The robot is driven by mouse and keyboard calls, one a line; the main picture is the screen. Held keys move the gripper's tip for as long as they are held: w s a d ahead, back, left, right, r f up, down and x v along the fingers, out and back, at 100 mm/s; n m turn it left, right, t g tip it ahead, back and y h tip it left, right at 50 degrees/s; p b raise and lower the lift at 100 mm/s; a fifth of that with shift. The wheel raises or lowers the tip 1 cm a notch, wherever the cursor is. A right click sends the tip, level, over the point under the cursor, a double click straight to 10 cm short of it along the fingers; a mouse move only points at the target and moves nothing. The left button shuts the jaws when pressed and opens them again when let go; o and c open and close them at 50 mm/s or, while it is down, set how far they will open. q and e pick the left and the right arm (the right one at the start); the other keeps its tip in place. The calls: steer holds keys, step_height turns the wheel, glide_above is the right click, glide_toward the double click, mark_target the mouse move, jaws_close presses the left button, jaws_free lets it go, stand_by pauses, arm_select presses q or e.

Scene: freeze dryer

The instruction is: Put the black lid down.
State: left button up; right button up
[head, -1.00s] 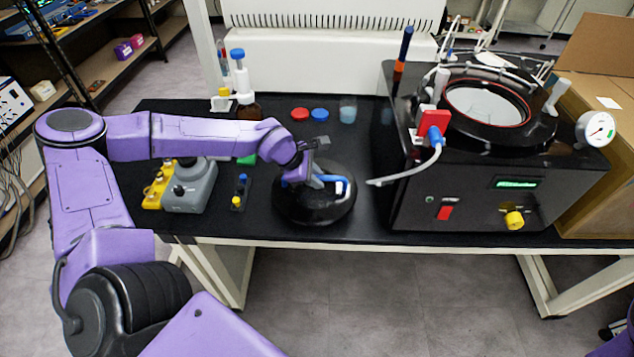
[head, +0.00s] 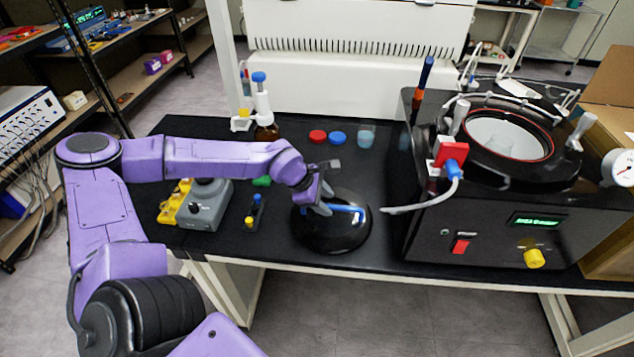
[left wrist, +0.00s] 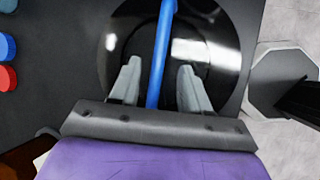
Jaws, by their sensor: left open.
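The black lid (head: 338,240) is a round, glossy disc with a blue bar handle (head: 346,210) across its top. It lies on the black bench top near the front edge, left of the freeze dryer. My left gripper (head: 322,207) is over the lid at its handle. In the left wrist view the gripper (left wrist: 158,84) is open, with its fingers on either side of the blue handle (left wrist: 160,55) and gaps between them and it. The lid (left wrist: 215,58) fills the middle of that view. My right gripper is not in view.
The black freeze dryer (head: 480,220) stands to the right, with a white hose (head: 425,203) reaching toward the lid. A grey and yellow device (head: 208,205) stands to the left.

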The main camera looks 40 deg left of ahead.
arm_select(q)
steer(key=p+v, duration=0.1)
steer(key=v, duration=0.6)
steer(key=shift+r, duration=0.35)
